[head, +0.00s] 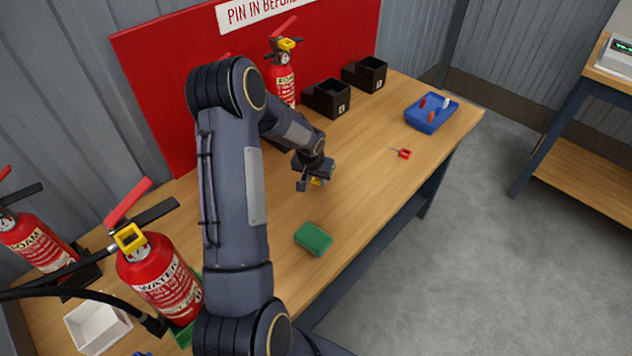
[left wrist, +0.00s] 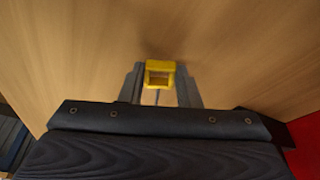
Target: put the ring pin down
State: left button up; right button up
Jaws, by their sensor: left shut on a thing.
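The ring pin (left wrist: 160,66) is yellow with a square ring, and it sits between the fingers of my left gripper (left wrist: 158,88) in the left wrist view. In the head view my left gripper (head: 311,184) is over the wooden bench, pointing down, with a bit of the yellow pin (head: 316,182) showing below it. The gripper is shut on the pin. The lower part of the pin is hidden, and I cannot tell whether it touches the bench. My right gripper is not in view.
The bench top (head: 365,190) is clear right of the gripper. A green sponge (head: 313,238), a small red-handled item (head: 404,153), a blue tray (head: 420,121) and black holders (head: 325,98) are around. Red extinguishers (head: 285,82) stand behind and at left (head: 160,275), near a white box (head: 97,328).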

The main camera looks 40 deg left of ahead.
pick_arm(q)
jog(key=shift+f, duration=0.2)
jog(key=shift+f, duration=0.1)
jog(key=shift+f, duration=0.15)
jog(key=o, duration=1.1)
